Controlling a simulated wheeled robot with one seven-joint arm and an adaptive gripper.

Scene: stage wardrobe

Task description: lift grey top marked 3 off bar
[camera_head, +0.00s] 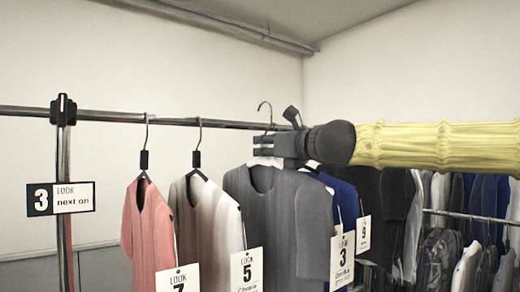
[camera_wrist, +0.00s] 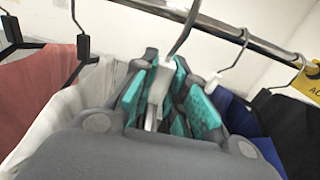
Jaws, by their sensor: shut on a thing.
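The grey top (camera_head: 275,215) with the card "LOOK 3" (camera_head: 342,260) hangs from its hanger below my gripper (camera_head: 266,150). In the wrist view my gripper (camera_wrist: 168,95), with teal pads, is shut on the hanger's pale neck (camera_wrist: 158,88). The hanger's hook (camera_head: 265,106) stands with its curve above the rail (camera_head: 225,124), higher than the neighbouring hooks. In the wrist view the hook's wire crosses in front of the rail (camera_wrist: 240,32), and its top is out of frame.
A pink top (camera_head: 148,230) and a white top (camera_head: 208,225) marked 5 hang close on the left. A blue top (camera_head: 345,200) and dark clothes hang close on the right. A post with a "3 LOOK next on" sign (camera_head: 60,198) stands left, with bare rail beside it.

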